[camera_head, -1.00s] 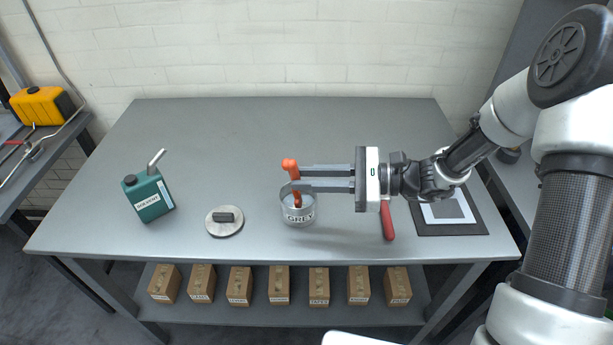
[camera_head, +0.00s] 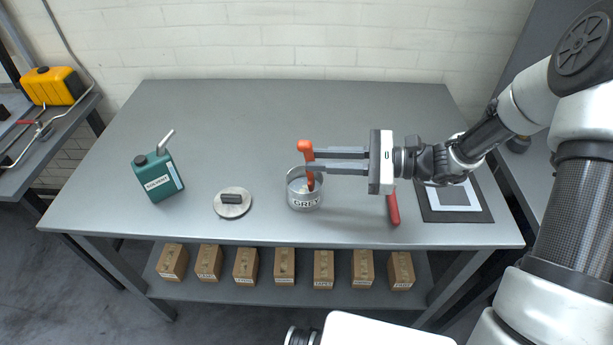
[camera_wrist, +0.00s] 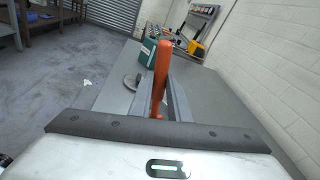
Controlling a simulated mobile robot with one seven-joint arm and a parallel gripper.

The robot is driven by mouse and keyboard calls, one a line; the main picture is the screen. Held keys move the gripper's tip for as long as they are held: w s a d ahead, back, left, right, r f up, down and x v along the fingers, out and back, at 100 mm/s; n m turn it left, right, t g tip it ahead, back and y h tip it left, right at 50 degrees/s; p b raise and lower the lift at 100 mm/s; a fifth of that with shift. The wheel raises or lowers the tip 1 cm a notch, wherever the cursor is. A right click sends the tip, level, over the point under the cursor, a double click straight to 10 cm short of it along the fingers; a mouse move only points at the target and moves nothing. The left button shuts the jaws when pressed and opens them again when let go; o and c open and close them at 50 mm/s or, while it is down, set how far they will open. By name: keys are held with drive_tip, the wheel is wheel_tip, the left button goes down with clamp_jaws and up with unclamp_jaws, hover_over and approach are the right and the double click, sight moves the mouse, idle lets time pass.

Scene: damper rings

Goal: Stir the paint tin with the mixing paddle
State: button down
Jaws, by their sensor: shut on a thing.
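The paint tin (camera_head: 305,203), labelled GREY, stands open on the grey workbench. The orange mixing paddle (camera_head: 305,147) stands nearly upright with its lower end inside the tin. My gripper (camera_head: 309,161) reaches in from the right and is shut on the paddle's upper part, above the tin's rim. In the wrist view the orange paddle (camera_wrist: 160,75) rises between my fingers. The paddle's tip inside the tin is hard to make out.
A round lid (camera_head: 233,209) with a dark handle lies left of the tin. A green SOLVENT can (camera_head: 159,178) stands farther left. A red-handled tool (camera_head: 393,208) and a dark mat with a framed sheet (camera_head: 449,212) lie to the right. The bench's back is clear.

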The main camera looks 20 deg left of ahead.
drive_tip(key=shift+a, duration=1.25)
drive_tip(key=shift+s+a, duration=0.1)
drive_tip(key=shift+s, duration=0.55)
wheel_tip(320, 180, up, 9)
drive_tip(key=d+p, duration=0.1)
drive_tip(key=p, duration=0.7)
drive_tip(key=shift+w+d+p, duration=0.2)
drive_tip(key=shift+d+p, duration=0.05)
drive_tip(key=shift+p, duration=0.1)
